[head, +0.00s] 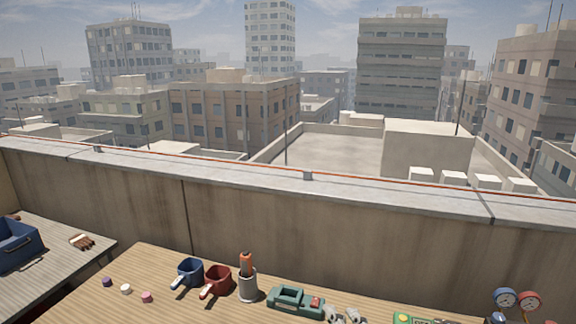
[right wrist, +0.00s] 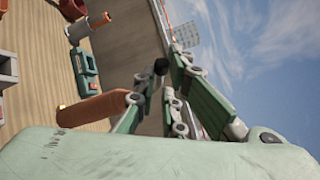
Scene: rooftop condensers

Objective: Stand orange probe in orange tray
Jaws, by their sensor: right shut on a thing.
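My right gripper (head: 345,316) shows at the bottom edge of the head view, in front of the table. In the right wrist view its green fingers (right wrist: 157,105) are shut on an orange-brown cylinder (right wrist: 95,108), which looks like the orange probe. The cylinder sticks out to the left of the fingers; part of it is hidden behind them. Another orange stick (head: 246,263) stands upright in a grey cup (head: 248,287), seen also in the right wrist view (right wrist: 77,30). I cannot make out an orange tray. My left gripper is not in view.
Pressure gauges (head: 517,299) stand at the right. A parapet wall (head: 300,220) runs behind. A pale box-like thing (right wrist: 7,70) is cut off.

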